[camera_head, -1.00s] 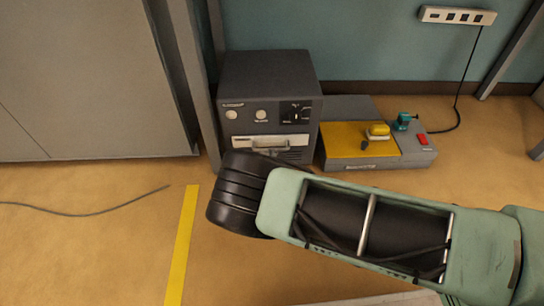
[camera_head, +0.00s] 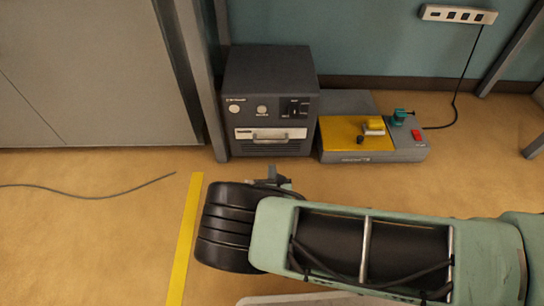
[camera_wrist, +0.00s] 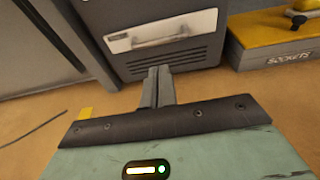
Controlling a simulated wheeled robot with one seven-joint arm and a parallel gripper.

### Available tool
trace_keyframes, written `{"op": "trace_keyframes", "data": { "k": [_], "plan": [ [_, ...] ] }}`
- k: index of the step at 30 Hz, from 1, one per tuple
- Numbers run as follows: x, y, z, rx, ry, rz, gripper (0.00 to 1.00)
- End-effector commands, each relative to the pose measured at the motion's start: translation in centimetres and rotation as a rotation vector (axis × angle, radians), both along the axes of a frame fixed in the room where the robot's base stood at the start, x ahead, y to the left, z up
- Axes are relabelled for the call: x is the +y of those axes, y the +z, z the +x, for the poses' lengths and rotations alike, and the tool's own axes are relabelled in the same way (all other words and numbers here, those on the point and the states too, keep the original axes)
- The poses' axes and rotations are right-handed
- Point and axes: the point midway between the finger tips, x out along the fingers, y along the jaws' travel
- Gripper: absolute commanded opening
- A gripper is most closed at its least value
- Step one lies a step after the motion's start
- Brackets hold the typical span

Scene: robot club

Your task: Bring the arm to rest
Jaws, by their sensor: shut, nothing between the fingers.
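My gripper (camera_wrist: 158,88) is shut and empty in the wrist view, its two fingers side by side, pointing at the lower front of a dark grey cabinet. In the head view the gripper (camera_head: 275,180) shows only in part behind my arm, over the floor in front of that cabinet. My green and black arm (camera_head: 370,250) reaches in from the right, bent low across the picture. No object is held.
The dark cabinet (camera_head: 268,90) has a pale front panel with a handle. Beside it is a grey and yellow sockets box (camera_head: 345,135). A grey locker (camera_head: 80,70), a cable (camera_head: 90,187) and yellow floor tape (camera_head: 186,235) lie left. Floor between tape and locker is mostly clear.

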Motion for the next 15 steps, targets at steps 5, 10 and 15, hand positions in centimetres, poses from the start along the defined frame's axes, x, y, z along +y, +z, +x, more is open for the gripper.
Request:
{"op": "trace_keyframes", "data": {
  "k": [5,10,15],
  "plan": [
    [0.1,0.4,-1.5,0.000,0.000,0.000,0.00],
    [0.0,0.3,-1.7,0.000,0.000,0.000,0.00],
    [-0.4,1.2,-1.5,0.003,-0.043,0.021,0.00]
  ]
}}
